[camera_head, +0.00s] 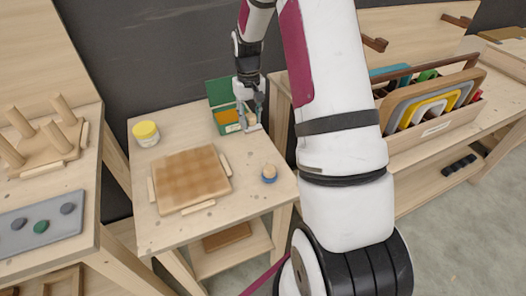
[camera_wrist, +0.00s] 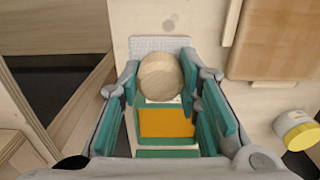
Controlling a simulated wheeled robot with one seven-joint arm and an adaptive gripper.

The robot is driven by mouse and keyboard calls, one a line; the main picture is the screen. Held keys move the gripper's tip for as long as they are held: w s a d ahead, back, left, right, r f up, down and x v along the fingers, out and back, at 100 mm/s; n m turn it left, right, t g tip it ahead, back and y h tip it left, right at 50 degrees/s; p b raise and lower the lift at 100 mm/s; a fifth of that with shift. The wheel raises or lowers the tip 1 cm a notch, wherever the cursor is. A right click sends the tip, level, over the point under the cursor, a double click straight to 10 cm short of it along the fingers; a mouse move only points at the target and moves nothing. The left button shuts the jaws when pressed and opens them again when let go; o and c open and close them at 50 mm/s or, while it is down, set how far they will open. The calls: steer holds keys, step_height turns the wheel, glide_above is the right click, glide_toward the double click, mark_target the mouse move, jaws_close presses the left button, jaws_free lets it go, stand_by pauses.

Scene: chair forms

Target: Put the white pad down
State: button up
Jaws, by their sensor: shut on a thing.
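The white pad (camera_wrist: 160,43) is a pale, textured rectangle with a round wooden knob (camera_wrist: 160,76). My gripper (camera_wrist: 158,80) is shut on the knob, with a finger on each side. In the head view my gripper (camera_head: 250,112) is over the back right of the small middle table (camera_head: 180,228), in front of the open green box (camera_head: 217,92). The white pad (camera_head: 253,128) shows as a pale patch below my fingers there. I cannot tell whether the pad touches the table.
The green box holds something yellow-orange (camera_head: 227,116).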

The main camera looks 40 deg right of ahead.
mark_target(252, 130)
step_height(252, 130, down, 5)
steer(key=shift+s+d+f, duration=0.15)
steer(key=shift+f, duration=2.25)
steer(key=shift+f, duration=0.1)
steer(key=shift+f, duration=0.1)
steer(key=o, duration=1)
